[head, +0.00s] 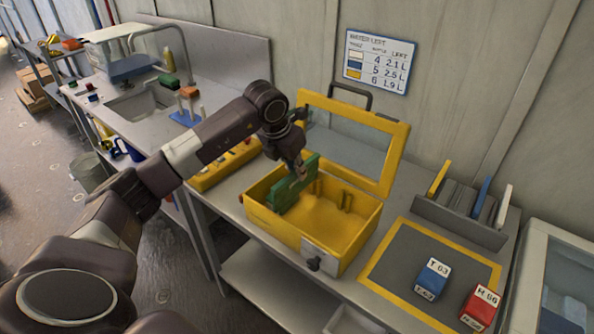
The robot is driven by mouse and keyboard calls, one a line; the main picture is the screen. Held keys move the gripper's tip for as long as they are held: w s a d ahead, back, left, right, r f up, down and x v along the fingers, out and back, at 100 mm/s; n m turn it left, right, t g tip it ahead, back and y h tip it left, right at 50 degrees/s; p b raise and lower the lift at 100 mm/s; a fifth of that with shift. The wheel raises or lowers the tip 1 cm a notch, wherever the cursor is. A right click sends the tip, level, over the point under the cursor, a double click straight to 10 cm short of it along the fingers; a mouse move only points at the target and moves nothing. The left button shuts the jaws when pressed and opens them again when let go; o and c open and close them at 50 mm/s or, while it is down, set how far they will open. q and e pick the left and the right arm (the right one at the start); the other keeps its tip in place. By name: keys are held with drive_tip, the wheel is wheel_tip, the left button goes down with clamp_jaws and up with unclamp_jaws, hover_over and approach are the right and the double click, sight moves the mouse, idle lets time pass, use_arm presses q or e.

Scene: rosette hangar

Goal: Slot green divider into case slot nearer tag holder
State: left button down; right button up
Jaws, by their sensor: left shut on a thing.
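The yellow case (352,242) stands on the bench with its windowed lid (398,152) raised at the back. My left gripper (299,171) is shut on the top edge of the green divider (288,194). The divider is upright at the left part of the case, its lower part inside the walls. Whether its lower edge sits in a slot is hidden. Small yellow slot ribs (346,201) show on the inner back wall. A pale plate with a dark knob (314,262), perhaps the tag holder, is on the case's front. My right gripper is not in view.
A yellow block (222,172) is left of the case.

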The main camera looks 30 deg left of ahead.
sight(298, 193)
use_arm(q)
drive_tip(key=shift+f+b, duration=0.25)
drive_tip(key=shift+b, duration=0.1)
idle(0.7)
drive_tip(key=shift+f+b, duration=1.3)
drive_tip(key=shift+f, duration=0.4)
drive_tip(key=shift+f+b, duration=1.55)
drive_tip(key=shift+f, duration=0.35)
idle(0.4)
idle(0.5)
drive_tip(key=c, duration=1.9)
unclamp_jaws()
drive_tip(key=o, duration=0.4)
